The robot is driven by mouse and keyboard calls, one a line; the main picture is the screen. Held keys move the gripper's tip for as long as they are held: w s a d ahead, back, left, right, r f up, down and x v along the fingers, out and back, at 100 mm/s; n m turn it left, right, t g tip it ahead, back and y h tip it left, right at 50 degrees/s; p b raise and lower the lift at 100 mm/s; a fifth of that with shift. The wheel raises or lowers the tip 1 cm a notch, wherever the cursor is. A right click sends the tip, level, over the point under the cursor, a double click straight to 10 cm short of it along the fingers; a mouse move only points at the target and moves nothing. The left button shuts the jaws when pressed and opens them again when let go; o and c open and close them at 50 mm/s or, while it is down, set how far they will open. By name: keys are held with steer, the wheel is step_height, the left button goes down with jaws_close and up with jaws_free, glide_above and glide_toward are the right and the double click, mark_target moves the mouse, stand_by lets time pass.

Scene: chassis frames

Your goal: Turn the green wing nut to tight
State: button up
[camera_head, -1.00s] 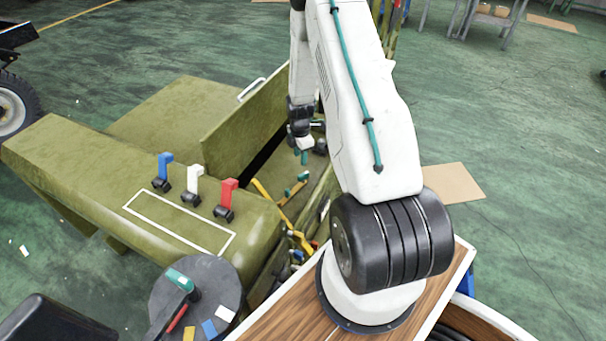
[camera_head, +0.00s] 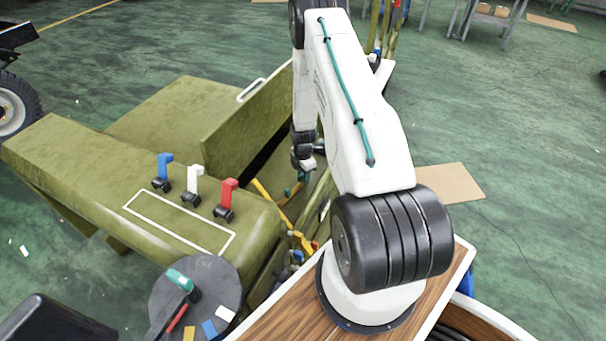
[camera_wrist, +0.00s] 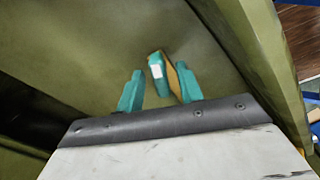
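A small teal-green piece with a white patch, which looks like the wing nut (camera_wrist: 156,66), shows in the wrist view with an orange bar (camera_wrist: 173,76) beside it. It lies beyond and between my fingertips. My gripper (camera_wrist: 159,84) is open, its two teal fingers standing apart with nothing clasped. I cannot tell from this view whether a finger touches the piece. In the head view my gripper (camera_head: 302,174) points down into the opening of the olive-green machine. A teal piece (camera_head: 291,191) shows just below it, partly hidden.
The olive machine body (camera_head: 215,220) carries blue (camera_head: 165,166), white (camera_head: 194,178) and red (camera_head: 228,193) levers. Its raised panel (camera_head: 245,120) stands left of my gripper. A dark round plate (camera_head: 222,268) with a teal-gripped lever (camera_head: 179,280) is at the front.

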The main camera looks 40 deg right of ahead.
jaws_close()
steer(key=shift+m, duration=0.4)
steer(key=m, duration=0.5)
steer(key=shift+m, duration=0.3)
steer(key=m, duration=0.9)
steer(key=shift+m, duration=0.4)
steer(key=m, duration=0.3)
steer(key=shift+m, duration=0.4)
steer(key=m, duration=0.7)
